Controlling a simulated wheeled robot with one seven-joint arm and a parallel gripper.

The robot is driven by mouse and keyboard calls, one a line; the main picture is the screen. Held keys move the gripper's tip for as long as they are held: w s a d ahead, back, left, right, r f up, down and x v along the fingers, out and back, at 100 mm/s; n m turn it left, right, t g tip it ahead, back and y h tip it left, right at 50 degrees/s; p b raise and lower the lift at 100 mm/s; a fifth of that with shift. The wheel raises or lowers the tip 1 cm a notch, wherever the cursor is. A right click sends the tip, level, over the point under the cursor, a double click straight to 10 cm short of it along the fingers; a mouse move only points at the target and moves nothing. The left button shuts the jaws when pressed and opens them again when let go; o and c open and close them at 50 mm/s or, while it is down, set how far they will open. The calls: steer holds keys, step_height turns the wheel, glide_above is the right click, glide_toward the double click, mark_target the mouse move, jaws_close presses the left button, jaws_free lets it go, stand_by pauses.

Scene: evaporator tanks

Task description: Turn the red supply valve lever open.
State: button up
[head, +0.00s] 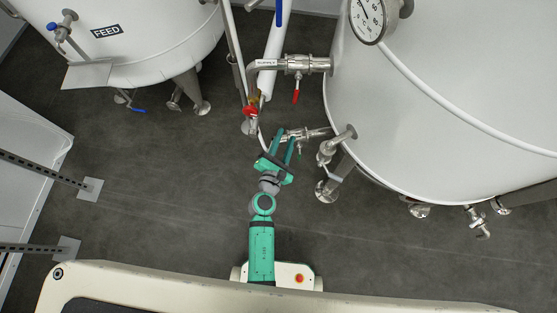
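The red supply valve lever (296,97) hangs from a steel valve (298,64) on the pipe beside a small label that seems to read "SUPPLY". The lever points toward the bottom of the picture, across the line of the pipe. My gripper (285,137) is below the lever in the picture, apart from it. Its two green fingers are spread and point up the picture. They overlap the left end of a lower steel fitting (305,133); I cannot tell whether they touch it. Nothing shows between the fingers.
A large white tank (440,110) with a dial gauge (368,18) fills the right. The feed tank (140,30) stands at upper left. A red part (250,111) sits on piping left of the lever. Grey floor (170,160) is clear on the left.

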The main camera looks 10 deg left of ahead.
steer(key=s+a+f+m+g+y, duration=0.1)
steer(key=s+m+y, duration=0.1)
steer(key=s+m, duration=0.5)
steer(key=s, duration=0.3)
steer(key=shift+s, duration=0.2)
